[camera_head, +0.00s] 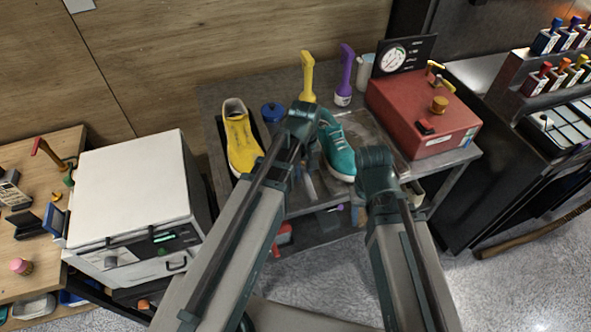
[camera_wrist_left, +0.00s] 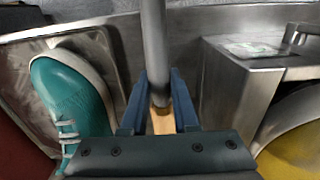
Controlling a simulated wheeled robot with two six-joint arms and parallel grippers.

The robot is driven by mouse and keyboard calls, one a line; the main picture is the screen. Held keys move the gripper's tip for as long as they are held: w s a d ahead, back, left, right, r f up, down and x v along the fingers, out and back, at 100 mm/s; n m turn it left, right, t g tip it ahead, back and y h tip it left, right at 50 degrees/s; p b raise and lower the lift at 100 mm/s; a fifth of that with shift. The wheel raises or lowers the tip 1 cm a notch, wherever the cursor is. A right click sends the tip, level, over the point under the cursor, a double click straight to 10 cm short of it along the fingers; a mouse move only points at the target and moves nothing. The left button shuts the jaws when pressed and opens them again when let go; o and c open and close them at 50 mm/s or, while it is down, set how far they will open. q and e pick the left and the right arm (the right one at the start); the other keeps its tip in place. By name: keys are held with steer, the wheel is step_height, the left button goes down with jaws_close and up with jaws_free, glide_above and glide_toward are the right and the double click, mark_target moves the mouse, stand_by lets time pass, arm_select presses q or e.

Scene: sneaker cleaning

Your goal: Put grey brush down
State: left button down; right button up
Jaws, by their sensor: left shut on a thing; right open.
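My left gripper (camera_wrist_left: 157,92) is shut on the grey brush (camera_wrist_left: 154,45), seen in the left wrist view as a round grey handle with a tan end between the fingers. In the head view, the grey handle (camera_head: 309,187) shows just below my left wrist, between the two shoes; the left fingers are hidden there. The brush's bristles cannot be made out. My right gripper (camera_head: 376,163) is open over the front of the bench, right of the teal sneaker; its fingertips are mostly hidden.
A teal sneaker (camera_head: 340,160) stands right of my left wrist and a yellow sneaker (camera_head: 241,142) left of it. Yellow (camera_head: 307,80) and purple (camera_head: 346,78) handled items stand behind. A red machine (camera_head: 420,118) fills the bench's right side. A white-topped box (camera_head: 130,185) stands left.

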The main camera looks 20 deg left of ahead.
arm_select(q)
steer(key=shift+w+a+f, duration=0.2)
steer(key=shift+w+a, duration=1.1)
steer(key=shift+w, duration=0.2)
steer(key=shift+w, duration=0.1)
steer(key=shift+w+a, duration=0.25)
step_height(320, 180, down, 4)
steer(key=b, duration=0.4)
steer(key=shift+w+a+r, duration=0.15)
steer(key=shift+r, duration=0.05)
steer(key=shift+f, duration=0.25)
steer(key=c, duration=0.7)
jaws_free()
steer(key=shift+r, duration=0.1)
steer(key=shift+r, duration=0.15)
